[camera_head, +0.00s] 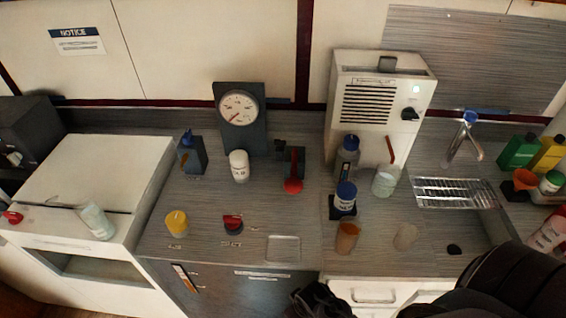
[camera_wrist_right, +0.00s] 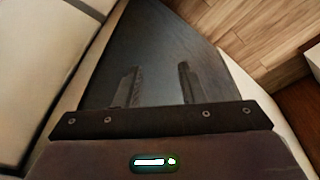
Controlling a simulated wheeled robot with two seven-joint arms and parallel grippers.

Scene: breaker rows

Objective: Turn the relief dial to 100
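A red and black dial (camera_head: 232,222) sits on the grey counter, with small markings beside it too small to read. A yellow knob (camera_head: 177,223) stands to its left. I cannot tell from lettering which is the relief dial. A round white gauge (camera_head: 238,107) with a red needle is on a dark upright panel behind; its needle points to the lower left. My right gripper (camera_wrist_right: 159,85) is open and empty, its two fingers apart before a dark panel. In the head view my right arm enters at the bottom right, away from the dials. My left gripper is out of view.
A red-handled lever (camera_head: 293,185), white bottle (camera_head: 239,166) and blue-capped bottle (camera_head: 344,198) stand behind and right of the dials. An orange cup (camera_head: 347,238) is near the front edge. A white machine (camera_head: 378,105) and a sink rack (camera_head: 455,192) are right. The counter front is fairly clear.

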